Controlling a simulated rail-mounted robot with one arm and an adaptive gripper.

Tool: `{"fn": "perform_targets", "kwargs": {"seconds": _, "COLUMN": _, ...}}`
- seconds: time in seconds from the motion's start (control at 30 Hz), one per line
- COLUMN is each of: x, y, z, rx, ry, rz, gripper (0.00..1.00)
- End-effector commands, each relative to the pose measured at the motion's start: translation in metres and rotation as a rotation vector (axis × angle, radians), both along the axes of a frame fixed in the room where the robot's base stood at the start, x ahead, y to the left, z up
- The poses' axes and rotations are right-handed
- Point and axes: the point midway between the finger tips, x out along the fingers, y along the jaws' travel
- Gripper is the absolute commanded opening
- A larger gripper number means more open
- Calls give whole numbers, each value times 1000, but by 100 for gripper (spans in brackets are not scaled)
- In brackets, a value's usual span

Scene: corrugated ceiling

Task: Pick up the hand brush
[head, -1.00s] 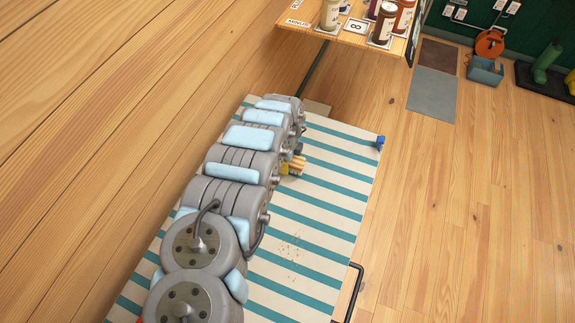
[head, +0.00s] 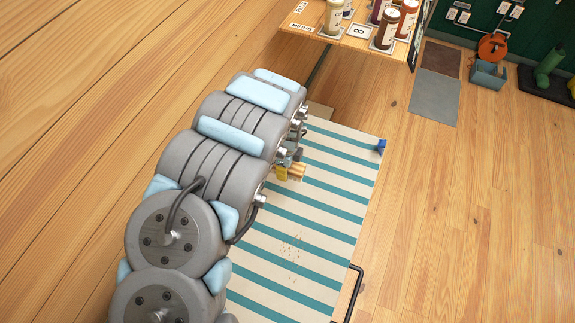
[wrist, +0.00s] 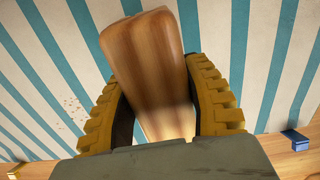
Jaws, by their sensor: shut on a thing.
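The hand brush shows as a pale and brown striped wooden block (wrist: 152,50) in the wrist view. It stands between the two yellow ribbed fingers of my gripper (wrist: 157,85), which are shut on it. In the head view my gripper (head: 283,174) is over the upper left part of the striped tabletop, with a small wooden part of the brush (head: 298,171) sticking out to its right. The bristles are not visible. Much of the gripper is hidden behind my arm in the head view.
The teal and cream striped table (head: 330,195) has brown crumbs (head: 292,258) on its lower part and a blue item (head: 381,146) at its right edge. A wooden table with bottles (head: 388,28) stands beyond. The striped surface right of my gripper is clear.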

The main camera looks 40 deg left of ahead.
Motion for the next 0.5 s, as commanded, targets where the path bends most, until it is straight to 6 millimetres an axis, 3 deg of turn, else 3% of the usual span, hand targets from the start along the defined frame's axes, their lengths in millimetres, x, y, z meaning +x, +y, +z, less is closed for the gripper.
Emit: {"fn": "perform_targets", "kwargs": {"seconds": 0.5, "x": -25, "y": -14, "z": 16, "rx": 0, "ry": -1, "rz": 1, "gripper": 10}}
